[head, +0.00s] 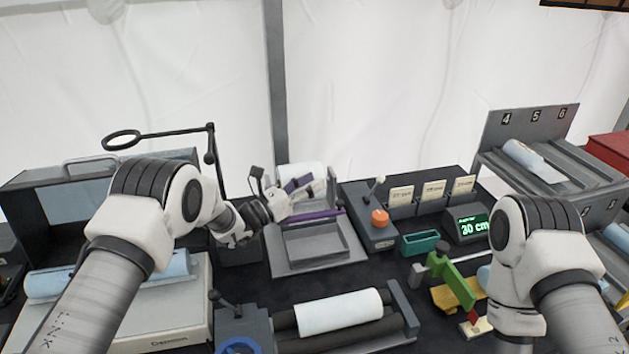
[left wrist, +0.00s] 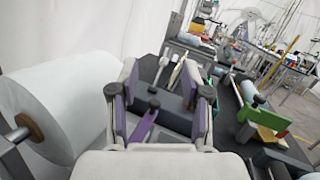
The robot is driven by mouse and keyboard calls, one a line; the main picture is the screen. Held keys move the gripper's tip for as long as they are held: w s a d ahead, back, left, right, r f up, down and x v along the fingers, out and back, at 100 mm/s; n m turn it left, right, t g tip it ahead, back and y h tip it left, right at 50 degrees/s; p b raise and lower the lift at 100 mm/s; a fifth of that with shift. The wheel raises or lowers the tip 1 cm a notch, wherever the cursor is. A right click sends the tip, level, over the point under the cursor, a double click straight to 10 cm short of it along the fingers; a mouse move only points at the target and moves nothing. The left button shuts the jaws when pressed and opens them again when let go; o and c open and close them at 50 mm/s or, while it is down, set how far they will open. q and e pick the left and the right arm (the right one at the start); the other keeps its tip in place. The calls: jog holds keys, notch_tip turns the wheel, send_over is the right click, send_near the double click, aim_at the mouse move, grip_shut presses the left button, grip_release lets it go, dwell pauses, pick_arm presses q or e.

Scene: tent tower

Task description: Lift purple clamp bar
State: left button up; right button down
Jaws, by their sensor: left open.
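The purple clamp bar (head: 312,215) lies across the back of a grey tray station (head: 322,258) in the head view, with a dark knob at its right end. My left gripper (head: 306,187) is just above and behind the bar, fingers pointing right. In the left wrist view the gripper (left wrist: 160,92) is open, its purple pads apart. The purple bar (left wrist: 143,126) shows between the fingers, with no visible grip on it. Part of the bar is hidden by the gripper. My right gripper is out of view; only its arm shows.
A white paper roll (left wrist: 62,105) stands close beside the left gripper. An orange-knobbed box (head: 379,218) and a teal bin (head: 420,242) are to the right. A roller stand (head: 405,318) with a white roll is in front. A thin black ring stand (head: 210,150) rises at the left.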

pick_arm(q)
jog(key=v, duration=0.6)
